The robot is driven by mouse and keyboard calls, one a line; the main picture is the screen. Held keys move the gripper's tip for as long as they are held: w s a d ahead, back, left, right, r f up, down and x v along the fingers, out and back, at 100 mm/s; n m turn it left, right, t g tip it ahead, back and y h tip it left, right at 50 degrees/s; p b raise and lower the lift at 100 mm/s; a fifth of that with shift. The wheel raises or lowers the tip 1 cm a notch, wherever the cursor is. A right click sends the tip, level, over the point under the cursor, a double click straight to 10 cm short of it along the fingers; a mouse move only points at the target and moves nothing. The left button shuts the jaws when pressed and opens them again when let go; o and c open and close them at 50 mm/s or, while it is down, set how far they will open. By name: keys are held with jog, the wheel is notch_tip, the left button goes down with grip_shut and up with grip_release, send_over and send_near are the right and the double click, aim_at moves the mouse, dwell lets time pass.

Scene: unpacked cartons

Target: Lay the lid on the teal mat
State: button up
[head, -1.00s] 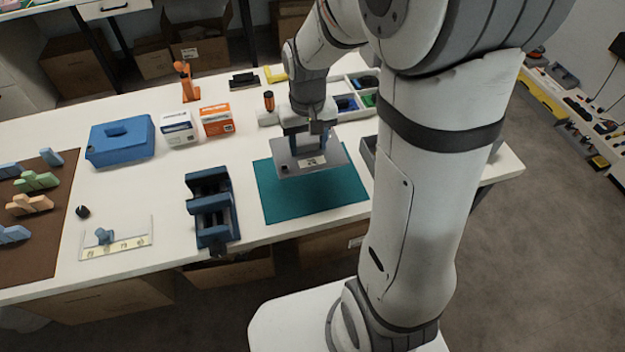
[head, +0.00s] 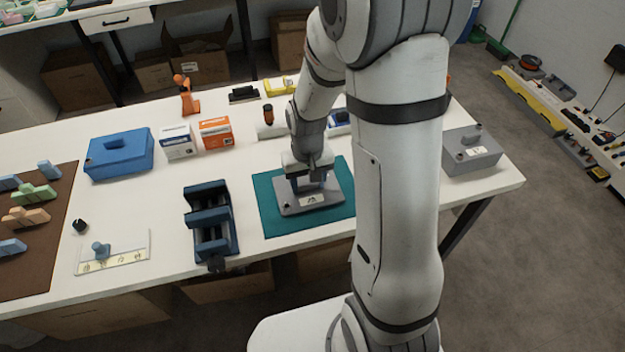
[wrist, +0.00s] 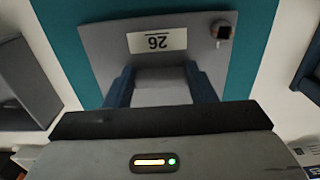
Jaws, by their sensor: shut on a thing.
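The lid (head: 292,208) is a flat grey plate with a white label and a small dark knob near one corner. In the wrist view the lid (wrist: 105,60) shows its label reading 26, upside down. My gripper (head: 312,183) points down and is shut on the lid; its blue fingers (wrist: 161,88) show in the wrist view. The lid is level over the middle of the teal mat (head: 270,222), with mat showing around it. It is on the mat or just above it; I cannot tell which. The mat (wrist: 62,30) also shows beside the lid in the wrist view.
A dark blue vise-like fixture (head: 211,225) stands left of the mat. A grey box (head: 475,160) with a label is at the table's right end. A blue box (head: 120,155) and two small cartons (head: 215,133) stand at back left. White tabletop is clear between them.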

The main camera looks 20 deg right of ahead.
jog(key=o, duration=1)
jog(key=shift+f, duration=0.1)
notch_tip(320, 180, up, 11)
jog(key=p, duration=0.1)
jog(key=s+r+t, duration=0.1)
jog(key=s+r, duration=0.1)
jog(key=s, duration=0.2)
jog(key=s+d+r, duration=0.1)
jog(key=s+r, duration=0.2)
jog(key=s, duration=0.2)
jog(key=s+r+t, duration=0.1)
jog(key=s+r, duration=0.1)
jog(key=s, duration=0.2)
jog(key=shift+s+d+r+t, duration=0.15)
jog(key=shift+s+r+t, duration=0.15)
jog(key=shift+r, duration=0.1)
jog(key=shift+r+p, duration=0.55)
jog(key=shift+p, duration=0.05)
